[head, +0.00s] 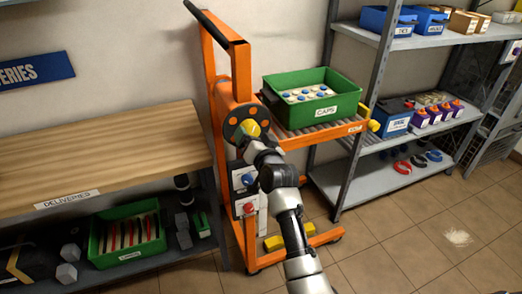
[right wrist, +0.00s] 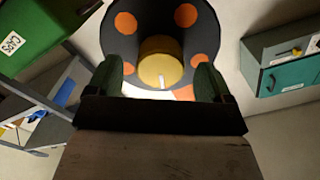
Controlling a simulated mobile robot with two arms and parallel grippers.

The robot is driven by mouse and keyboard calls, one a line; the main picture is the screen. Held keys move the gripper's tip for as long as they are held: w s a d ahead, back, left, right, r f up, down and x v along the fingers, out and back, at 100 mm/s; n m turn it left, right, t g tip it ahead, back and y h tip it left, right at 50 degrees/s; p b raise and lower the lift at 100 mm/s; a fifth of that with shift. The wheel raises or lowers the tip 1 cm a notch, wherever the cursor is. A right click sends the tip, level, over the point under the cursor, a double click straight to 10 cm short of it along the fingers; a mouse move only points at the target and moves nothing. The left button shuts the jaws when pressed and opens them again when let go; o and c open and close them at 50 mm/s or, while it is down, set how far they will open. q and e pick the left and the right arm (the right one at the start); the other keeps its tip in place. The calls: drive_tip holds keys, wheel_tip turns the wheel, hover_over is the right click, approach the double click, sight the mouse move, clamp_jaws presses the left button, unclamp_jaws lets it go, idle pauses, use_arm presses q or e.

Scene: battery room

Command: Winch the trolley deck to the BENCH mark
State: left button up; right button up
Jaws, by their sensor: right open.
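The orange trolley (head: 217,75) stands between the bench and the shelving. Its deck (head: 300,137) bears a green crate labelled CAPS (head: 319,112), with several white, blue-topped pieces inside. On the trolley's side is a dark round winch plate (head: 232,124) with orange spots and a yellow knob (head: 250,128). My right gripper (head: 256,143) is at the knob. In the right wrist view, its green-padded fingers (right wrist: 163,82) are open, one on each side of the yellow knob (right wrist: 160,62); contact cannot be told. I cannot make out a BENCH mark. My left gripper is out of view.
A wooden bench (head: 100,150) labelled DELIVERIES stands left of the trolley, with a green crate (head: 97,243) on its lower shelf. Grey metal shelving (head: 350,180) with bins and batteries stands close on the right.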

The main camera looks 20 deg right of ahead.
drive_tip(key=s, duration=0.8)
drive_tip(key=shift+b, duration=0.35)
drive_tip(key=shift+w+d, duration=0.1)
idle(0.5)
drive_tip(key=s+a+f+n+g, duration=0.1)
drive_tip(key=s+f+g, duration=0.25)
drive_tip(key=f, duration=0.85)
drive_tip(key=s+a+f+n+g, duration=0.15)
drive_tip(key=s+f, duration=0.25)
drive_tip(key=f, duration=0.8)
drive_tip(key=s+a+f+n+g, duration=0.1)
drive_tip(key=s+f+n+g, duration=0.15)
drive_tip(key=f, duration=1.05)
drive_tip(key=s+d+f+n+g, duration=0.1)
drive_tip(key=s+f+g, duration=0.2)
drive_tip(key=s+f, duration=0.6)
drive_tip(key=s+d+f+g, duration=0.25)
drive_tip(key=s+f, duration=0.45)
drive_tip(key=s, duration=0.5)
drive_tip(key=s+d+f+n+g, duration=0.1)
drive_tip(key=s+f+g, duration=0.1)
drive_tip(key=s, duration=0.7)
drive_tip(key=s+d+f+n+g, duration=0.1)
drive_tip(key=s+f, duration=0.3)
drive_tip(key=s, duration=0.6)
drive_tip(key=shift+s+d+f+g+h, duration=0.3)
drive_tip(key=shift+d+g, duration=0.2)
drive_tip(key=shift+d, duration=0.25)
